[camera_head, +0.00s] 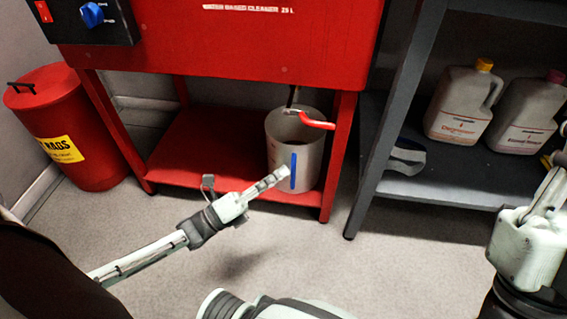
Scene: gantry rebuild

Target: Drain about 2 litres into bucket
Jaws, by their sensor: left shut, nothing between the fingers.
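A grey-white bucket (312,163) with a blue vertical stripe on its front stands on the lower red shelf of the washer, under the red tank (240,40). A drain valve with a red lever handle (317,122) sits at the bucket's mouth, below the tank. The lever points right and slightly down. The bucket's inside is mostly hidden, so I cannot tell its level. My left gripper (281,175) is shut and empty, in front of the bucket, its tips near the blue stripe. My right gripper (553,183) is partly in view at the right edge, away from the bucket; its fingers are unclear.
A red rags bin (60,115) stands at the left. A dark grey shelf rack (440,190) at the right holds jugs, including one with a yellow cap (460,105). A control box with a blue knob (92,14) is at top left. The floor (400,270) in front is clear.

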